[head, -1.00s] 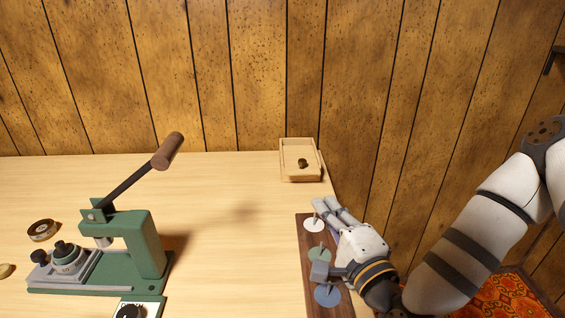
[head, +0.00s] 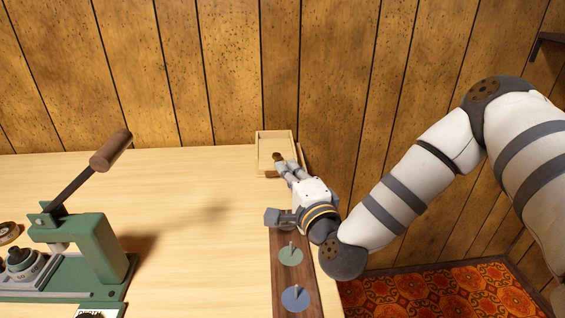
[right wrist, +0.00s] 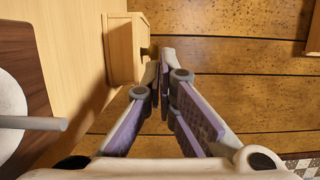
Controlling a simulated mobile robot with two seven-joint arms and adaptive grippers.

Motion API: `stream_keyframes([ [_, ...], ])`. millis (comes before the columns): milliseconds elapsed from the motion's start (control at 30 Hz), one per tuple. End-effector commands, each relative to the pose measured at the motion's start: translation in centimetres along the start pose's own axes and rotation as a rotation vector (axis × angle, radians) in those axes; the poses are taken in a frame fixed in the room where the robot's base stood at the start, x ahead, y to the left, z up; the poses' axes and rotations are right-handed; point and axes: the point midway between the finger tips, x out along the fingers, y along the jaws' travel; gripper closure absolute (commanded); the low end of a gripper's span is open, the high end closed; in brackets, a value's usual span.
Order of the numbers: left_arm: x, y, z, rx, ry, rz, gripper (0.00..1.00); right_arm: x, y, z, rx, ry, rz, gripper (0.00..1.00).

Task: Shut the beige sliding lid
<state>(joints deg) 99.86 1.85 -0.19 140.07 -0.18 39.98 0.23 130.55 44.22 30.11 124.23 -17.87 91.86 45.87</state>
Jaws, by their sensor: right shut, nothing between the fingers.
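A small beige box (head: 262,137) stands at the back right of the table, against the panelled wall. The beige sliding lid (head: 266,158) looks like the flat panel in its top, with a small dark brown knob (head: 276,156) on it. How far the lid is slid cannot be told. My right gripper (head: 283,167) is shut and empty, its fingertips at the box's near right side, close to the knob. In the right wrist view the box (right wrist: 122,50) is left of the shut fingertips (right wrist: 164,58); contact cannot be told. My left gripper is out of view.
A dark wooden board with green (head: 290,256) and blue (head: 297,298) pegged discs lies along the right table edge, below my right gripper. A green lever press (head: 95,250) stands at left. The table between press and box is clear.

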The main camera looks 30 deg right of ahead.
Motion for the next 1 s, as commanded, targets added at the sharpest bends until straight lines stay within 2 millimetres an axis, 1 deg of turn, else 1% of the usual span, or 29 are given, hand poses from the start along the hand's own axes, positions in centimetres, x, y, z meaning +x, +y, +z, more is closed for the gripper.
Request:
stream_keyframes([
  [33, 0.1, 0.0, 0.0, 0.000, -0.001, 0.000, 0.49, 0.9, 0.0, 0.0, -0.002, 0.001, -0.002, 1.00],
  [100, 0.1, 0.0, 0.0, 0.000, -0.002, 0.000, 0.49, 1.9, 0.0, 0.0, -0.001, 0.002, -0.001, 1.00],
  [233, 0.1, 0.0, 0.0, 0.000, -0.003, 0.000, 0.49, 3.1, 0.1, 0.0, 0.000, -0.001, 0.001, 1.00],
  [333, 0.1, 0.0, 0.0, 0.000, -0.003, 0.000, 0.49, 3.4, 0.0, 0.0, 0.000, 0.000, 0.000, 1.00],
  [600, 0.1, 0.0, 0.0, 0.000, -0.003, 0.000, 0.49, 3.5, 0.0, 0.0, 0.000, -0.001, 0.001, 1.00],
  [667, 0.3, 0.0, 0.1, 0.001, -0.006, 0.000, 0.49, 3.8, 0.1, -0.1, -0.001, 0.000, 0.000, 1.00],
  [800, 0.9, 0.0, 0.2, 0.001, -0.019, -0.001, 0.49, 6.0, 0.4, -0.7, -0.002, 0.001, 0.001, 1.00],
  [900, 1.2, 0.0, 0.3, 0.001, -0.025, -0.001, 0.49, 7.3, 0.3, -1.0, -0.001, 0.001, 0.001, 1.00],
  [1000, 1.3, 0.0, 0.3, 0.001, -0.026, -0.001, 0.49, 7.9, 0.1, -1.2, 0.000, 0.001, 0.001, 1.00],
])
